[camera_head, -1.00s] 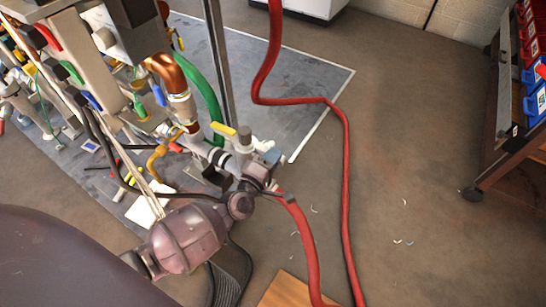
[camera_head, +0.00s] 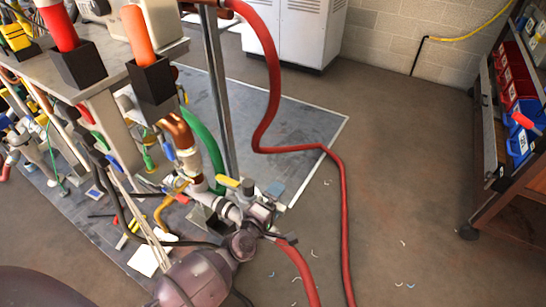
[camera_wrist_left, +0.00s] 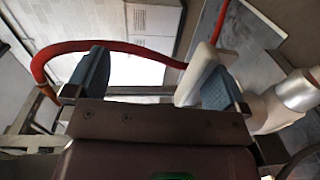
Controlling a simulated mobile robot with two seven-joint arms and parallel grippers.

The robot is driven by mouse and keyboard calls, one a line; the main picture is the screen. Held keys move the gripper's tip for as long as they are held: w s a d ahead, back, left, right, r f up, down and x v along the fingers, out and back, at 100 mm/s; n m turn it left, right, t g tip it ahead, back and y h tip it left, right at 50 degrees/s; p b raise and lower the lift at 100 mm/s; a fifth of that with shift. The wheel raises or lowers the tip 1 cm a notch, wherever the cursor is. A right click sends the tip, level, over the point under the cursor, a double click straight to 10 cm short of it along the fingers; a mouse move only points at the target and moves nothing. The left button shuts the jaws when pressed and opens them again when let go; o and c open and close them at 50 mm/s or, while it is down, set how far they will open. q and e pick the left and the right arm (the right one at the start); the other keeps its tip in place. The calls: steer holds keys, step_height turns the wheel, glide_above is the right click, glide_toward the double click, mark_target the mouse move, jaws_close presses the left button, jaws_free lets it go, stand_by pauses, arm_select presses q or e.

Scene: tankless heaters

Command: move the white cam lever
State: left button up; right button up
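The white cam lever (camera_wrist_left: 203,68) shows in the left wrist view as a pale slab between my two blue-padded fingers, right beside the right-hand finger. A wide space separates it from the left-hand finger. My left gripper (camera_wrist_left: 150,78) is open. In the head view my left gripper (camera_head: 264,208) is at the end of the white-grey pipe fitting (camera_head: 226,208), by the red hose; the lever is hard to make out there. Whether the finger touches the lever, I cannot tell. My right gripper is not in view.
A red hose (camera_head: 344,215) runs from the rig across the floor. A yellow-handled valve (camera_head: 228,182) sits just left of my gripper. A metal post (camera_head: 216,95) stands behind. A cart with bins (camera_head: 520,145) is at right. Floor between hose and cart is mostly clear.

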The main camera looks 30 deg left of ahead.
arm_select(q)
step_height(320, 180, up, 14)
steer(key=w+t+p, duration=0.1)
steer(key=w+p, duration=0.1)
steer(key=p, duration=0.1)
steer(key=shift+a+f, duration=0.2)
steer(key=shift+f, duration=0.05)
steer(key=r+p, duration=0.1)
steer(key=s+r+p, duration=0.1)
steer(key=r, duration=0.1)
steer(key=shift+s+r+t, duration=0.15)
steer(key=shift+s+t, duration=0.05)
steer(key=shift+t, duration=0.1)
steer(key=c, duration=1)
steer(key=shift+s+d+f+p, duration=0.1)
steer(key=shift+d+f+p, duration=0.1)
steer(key=shift+f+p, duration=0.15)
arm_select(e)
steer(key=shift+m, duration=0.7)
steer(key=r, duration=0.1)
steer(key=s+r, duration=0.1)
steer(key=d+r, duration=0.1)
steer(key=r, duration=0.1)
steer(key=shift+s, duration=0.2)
